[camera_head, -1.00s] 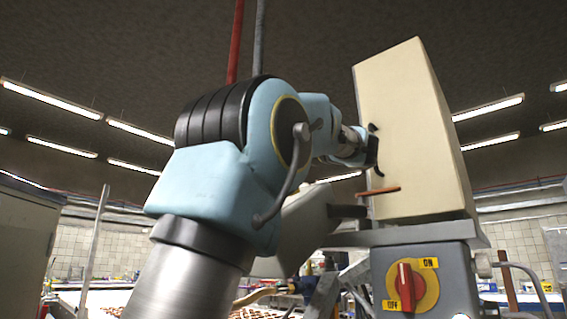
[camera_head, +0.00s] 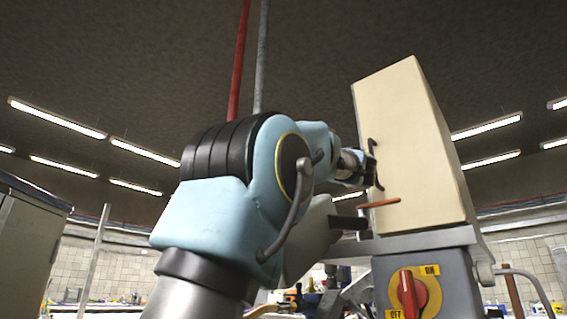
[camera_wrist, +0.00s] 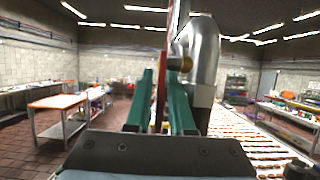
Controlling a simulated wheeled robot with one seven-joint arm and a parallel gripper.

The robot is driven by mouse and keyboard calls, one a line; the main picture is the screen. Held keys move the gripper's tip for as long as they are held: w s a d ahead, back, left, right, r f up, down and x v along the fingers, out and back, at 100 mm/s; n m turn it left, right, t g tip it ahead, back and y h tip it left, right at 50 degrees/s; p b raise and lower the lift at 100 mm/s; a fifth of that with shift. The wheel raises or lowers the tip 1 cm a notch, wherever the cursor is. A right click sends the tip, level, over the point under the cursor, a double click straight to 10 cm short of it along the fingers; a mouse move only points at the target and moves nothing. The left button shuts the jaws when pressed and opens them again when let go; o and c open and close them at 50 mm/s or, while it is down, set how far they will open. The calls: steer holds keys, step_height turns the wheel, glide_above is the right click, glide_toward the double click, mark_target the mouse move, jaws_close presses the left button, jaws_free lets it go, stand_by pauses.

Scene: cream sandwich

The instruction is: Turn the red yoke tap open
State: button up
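In the wrist view, a thin red upright strip (camera_wrist: 162,97), which looks like the tap's yoke handle, stands between the two green fingers of my gripper (camera_wrist: 162,112). The fingers are apart, with a small gap visible on each side of the strip. A brass-coloured knob (camera_wrist: 186,64) and a curved steel pipe (camera_wrist: 204,55) are just to its right. In the head view, my gripper (camera_head: 372,166) is at the left face of a tall cream housing. An orange-red bar (camera_head: 380,203) sticks out just below it; I cannot tell if this is the same handle.
The cream housing (camera_head: 412,150) stands above a grey box with a red rotary switch (camera_head: 408,292). In the wrist view, a conveyor (camera_wrist: 248,140) with rows of pieces runs at the right. A table (camera_wrist: 62,108) stands at the left, with tiled floor between.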

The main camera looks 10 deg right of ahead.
steer(key=b+v, duration=0.4)
steer(key=v, duration=0.7)
steer(key=shift+b, duration=0.3)
steer(key=shift+w+a+r, duration=0.1)
steer(key=shift+w+r, duration=0.05)
steer(key=shift+w, duration=0.05)
